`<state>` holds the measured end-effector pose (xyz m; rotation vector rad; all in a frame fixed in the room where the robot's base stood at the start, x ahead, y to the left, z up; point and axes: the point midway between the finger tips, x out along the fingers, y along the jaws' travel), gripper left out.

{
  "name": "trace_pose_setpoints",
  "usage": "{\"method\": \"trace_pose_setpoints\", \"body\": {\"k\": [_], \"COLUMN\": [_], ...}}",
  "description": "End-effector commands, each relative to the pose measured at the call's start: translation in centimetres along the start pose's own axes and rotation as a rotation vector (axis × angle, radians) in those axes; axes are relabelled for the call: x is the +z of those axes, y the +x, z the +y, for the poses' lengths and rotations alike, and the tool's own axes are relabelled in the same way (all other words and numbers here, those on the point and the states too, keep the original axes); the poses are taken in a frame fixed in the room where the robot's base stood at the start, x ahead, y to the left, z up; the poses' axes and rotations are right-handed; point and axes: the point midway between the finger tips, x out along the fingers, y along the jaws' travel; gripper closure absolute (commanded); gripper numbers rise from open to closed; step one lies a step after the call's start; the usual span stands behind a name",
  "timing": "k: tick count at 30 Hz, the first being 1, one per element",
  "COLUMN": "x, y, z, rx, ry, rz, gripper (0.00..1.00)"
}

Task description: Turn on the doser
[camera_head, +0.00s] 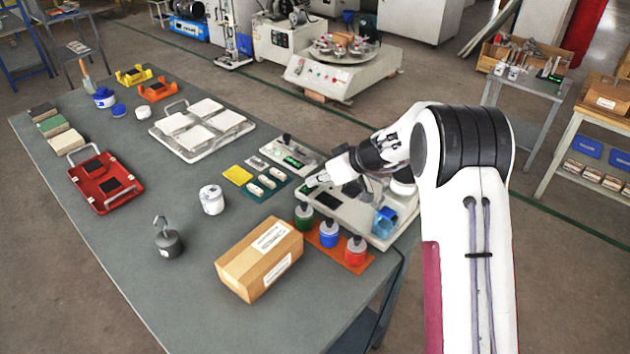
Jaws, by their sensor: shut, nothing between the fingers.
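A low white device, which appears to be the doser (350,219), stands at the right edge of the grey table. It has a dark panel on its left part and a translucent blue cup (384,221) at its right end. My gripper (317,181) is shut and empty, with its fingertips over the device's left end. I cannot tell whether the tips touch it. The gripper and arm hide part of the device's back side, and any switch there is too small to make out.
An orange mat (328,257) with green, blue and red-labelled bottles lies in front of the device. A cardboard box (258,262) stands to its front left. A smaller instrument with a green display (290,158) lies behind. The table's left front is mostly clear.

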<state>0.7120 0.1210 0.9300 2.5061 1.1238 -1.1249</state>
Motion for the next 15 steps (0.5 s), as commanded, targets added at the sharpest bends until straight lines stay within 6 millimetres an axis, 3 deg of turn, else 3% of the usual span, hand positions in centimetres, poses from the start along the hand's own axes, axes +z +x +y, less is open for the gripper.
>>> {"method": "trace_pose_setpoints", "body": {"k": [8, 12, 15], "x": [-1.6, -2.9, -2.7], "y": [-1.6, -3.0, -4.5], "z": [0.1, 0.1, 0.1], "rx": [0.003, 0.003, 0.003], "ry": [-0.002, -0.003, 0.0], "rz": [0.002, 0.002, 0.001], "gripper": [1.0, 1.0, 1.0]}}
